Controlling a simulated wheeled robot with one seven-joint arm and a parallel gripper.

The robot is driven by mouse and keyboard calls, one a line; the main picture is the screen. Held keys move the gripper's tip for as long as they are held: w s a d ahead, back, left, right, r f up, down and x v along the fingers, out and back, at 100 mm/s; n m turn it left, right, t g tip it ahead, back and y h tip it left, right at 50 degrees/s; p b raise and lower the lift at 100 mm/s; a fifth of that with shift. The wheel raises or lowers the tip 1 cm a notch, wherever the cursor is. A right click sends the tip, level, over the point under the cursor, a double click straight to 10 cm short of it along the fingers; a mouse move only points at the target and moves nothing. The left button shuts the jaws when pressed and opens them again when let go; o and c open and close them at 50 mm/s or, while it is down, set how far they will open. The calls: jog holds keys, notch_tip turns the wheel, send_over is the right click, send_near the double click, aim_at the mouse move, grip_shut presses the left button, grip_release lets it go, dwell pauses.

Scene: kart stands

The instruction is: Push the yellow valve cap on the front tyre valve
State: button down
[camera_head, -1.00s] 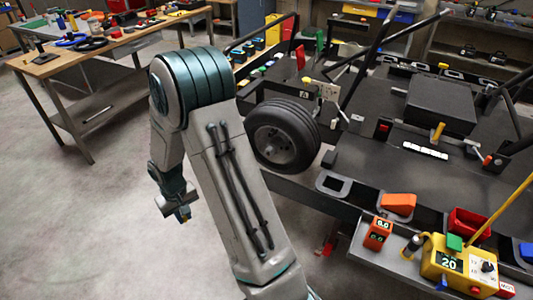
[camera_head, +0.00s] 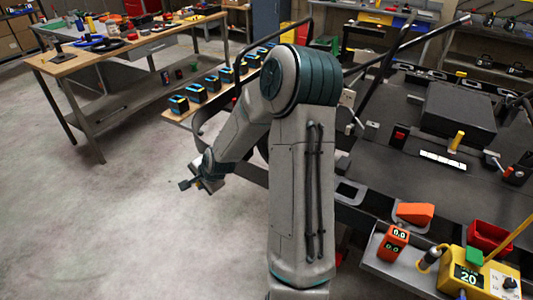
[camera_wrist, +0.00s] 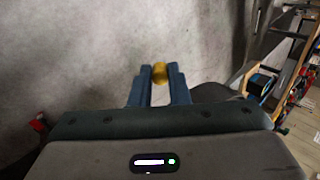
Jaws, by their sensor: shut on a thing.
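My gripper (camera_head: 188,185) hangs over open floor at the left of the kart stand in the head view. In the wrist view its two blue-grey fingers are shut on the small yellow valve cap (camera_wrist: 160,70), which sits between the fingertips. Only grey floor shows beyond the cap. The front tyre and its valve are hidden behind my arm in the head view. A dark rounded shape (camera_wrist: 211,93) shows just right of the fingers in the wrist view; I cannot tell whether it is the tyre.
The kart (camera_head: 390,175) fills the right side. A row of black-and-blue boxes (camera_head: 197,93) lines a shelf behind my arm. A wooden workbench (camera_head: 132,50) stands at the back left. An orange gauge (camera_head: 392,243) and a yellow device (camera_head: 466,275) are front right. Floor at left is clear.

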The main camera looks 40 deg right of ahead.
jog(key=s+d+r+m+h+b, duration=0.1)
jog(key=s+d+r+m+h, duration=0.2)
jog(key=d+m+h, duration=0.2)
jog(key=s+d+r+m+h, duration=0.4)
jog(key=d+m+h, duration=0.1)
jog(key=d, duration=0.2)
jog(key=s+d+r+m+g+h+b, duration=0.1)
jog(key=s+d+r+m+h, duration=0.2)
jog(key=d+m+h, duration=0.3)
jog(key=shift+s+d+r+b, duration=0.15)
jog(key=shift+s+r+b, duration=0.15)
jog(key=shift+s, duration=0.05)
jog(key=shift+f+b, duration=0.1)
jog(key=shift+b, duration=0.5)
jog(key=shift+b+x, duration=1.45)
jog(key=shift+x, duration=1.4)
jog(key=shift+b, duration=1)
jog(key=shift+b+x, duration=1)
jog(key=shift+x, duration=0.4)
